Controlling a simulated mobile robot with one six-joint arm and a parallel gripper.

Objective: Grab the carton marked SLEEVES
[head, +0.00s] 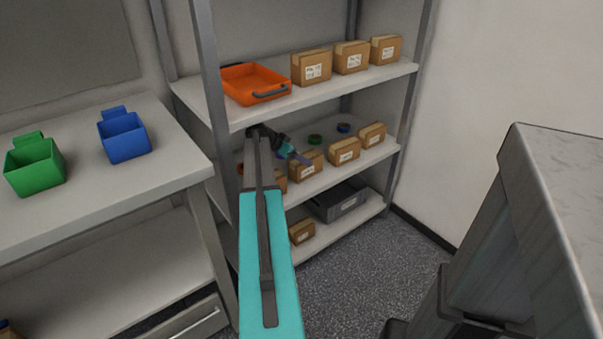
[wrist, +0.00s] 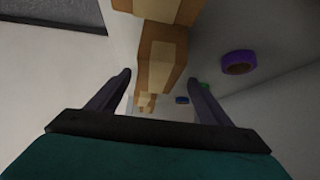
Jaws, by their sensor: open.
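Several brown cartons with white labels stand on the rack, and the print is too small to read, so I cannot tell which is marked SLEEVES. On the middle shelf are a carton (head: 306,168) by my gripper, another carton (head: 344,152) and a far carton (head: 373,136); one more is partly hidden behind my arm. Three cartons, one of them here (head: 312,67), stand on the top shelf, and one (head: 302,232) on the bottom shelf. My gripper (wrist: 162,77) is open and empty. In the wrist view a row of cartons (wrist: 157,65) shows beyond and between its fingers.
An orange tray (head: 238,72) sits on the top shelf above my arm. Rolls lie behind the middle-shelf cartons, including a purple roll (wrist: 238,62). A grey bin (head: 345,203) is on the bottom shelf. A bench at left holds green (head: 35,165) and blue (head: 124,137) bins.

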